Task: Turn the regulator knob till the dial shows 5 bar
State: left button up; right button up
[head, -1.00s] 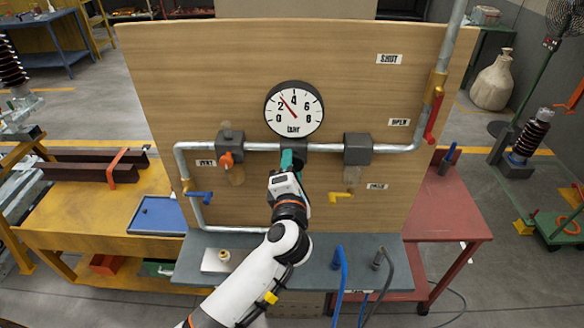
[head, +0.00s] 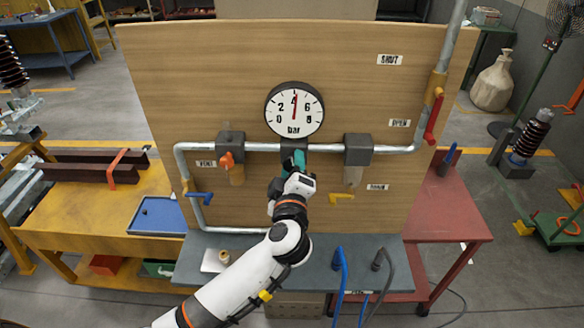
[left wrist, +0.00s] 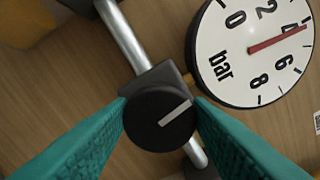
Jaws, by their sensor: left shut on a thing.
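The round white bar dial (head: 294,122) is on the wooden panel, marked 0 to 8. Its red needle points near the top, at about 4 or a little past it. In the left wrist view the dial (left wrist: 232,60) shows the same. The dark round regulator knob (left wrist: 152,132) has a white line and sits below the dial on the pipe. My left gripper (head: 294,160) is shut on the knob, its teal fingers at either side in the left wrist view (left wrist: 160,104). In the head view the gripper mostly hides the knob. My right gripper is not in view.
An orange valve handle (head: 227,160) is left of the regulator, a blue handle (head: 201,195) lower left. A yellow handle (head: 342,196) is at lower right, and a red lever (head: 432,120) on the right pipe. Blue and grey hoses rise from the shelf (head: 320,262).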

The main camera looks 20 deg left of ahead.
pick_arm(q)
jog(key=shift+m, duration=0.9)
jog(key=o, duration=1)
jog(key=shift+c, duration=0.2)
jog(key=shift+s, duration=0.1)
jog(key=b+v, duration=0.3)
jog(key=v, duration=0.9)
jog(key=shift+r, duration=0.1)
